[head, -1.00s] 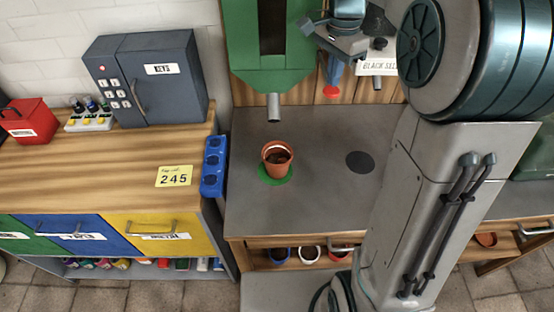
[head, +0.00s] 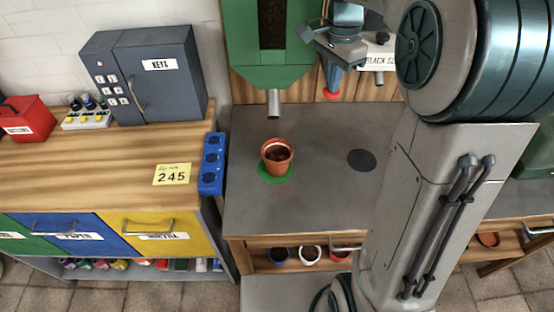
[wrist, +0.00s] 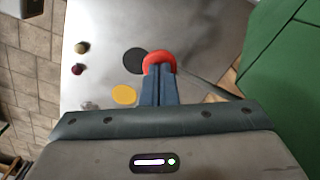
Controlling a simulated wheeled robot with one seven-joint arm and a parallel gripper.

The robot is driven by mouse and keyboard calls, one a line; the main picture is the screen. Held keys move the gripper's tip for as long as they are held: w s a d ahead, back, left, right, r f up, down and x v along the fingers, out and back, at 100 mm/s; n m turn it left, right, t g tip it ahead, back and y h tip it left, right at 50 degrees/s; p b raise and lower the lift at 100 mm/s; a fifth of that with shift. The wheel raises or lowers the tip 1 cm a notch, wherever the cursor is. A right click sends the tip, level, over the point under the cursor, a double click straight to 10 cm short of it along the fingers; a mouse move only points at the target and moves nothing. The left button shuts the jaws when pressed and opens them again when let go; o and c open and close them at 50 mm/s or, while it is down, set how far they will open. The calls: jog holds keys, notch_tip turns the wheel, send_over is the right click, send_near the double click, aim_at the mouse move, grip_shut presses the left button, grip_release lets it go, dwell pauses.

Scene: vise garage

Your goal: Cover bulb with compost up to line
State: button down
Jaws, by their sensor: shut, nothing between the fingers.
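A terracotta pot (head: 277,155) stands upright on a green disc (head: 275,179) on the grey bench. Dark brown material shows inside it; I cannot make out a bulb or a line. The green hopper (head: 240,60) has its grey spout (head: 274,103) above the pot, with a dark window in its front. My gripper (head: 333,82) is right of the hopper, pointing down, with its blue fingers together. A red knob (head: 331,94) shows at the fingertips. In the wrist view, the shut fingers (wrist: 158,70) are over this knob (wrist: 159,56), and a grey rod runs from it towards the hopper.
The bench has a black disc (head: 361,160); the wrist view also shows a yellow disc (wrist: 124,95) and two small round things (wrist: 82,48). A blue holder (head: 212,165) and a wooden cabinet stand left. My arm blocks the bench's right side.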

jog(key=shift+f+b, duration=0.95)
jog(key=shift+f, duration=0.7)
jog(key=shift+r, duration=0.1)
jog(key=shift+r+p, duration=2.6)
jog(key=shift+r, duration=0.45)
notch_tip(320, 180, up, 6)
jog(key=p, duration=0.5)
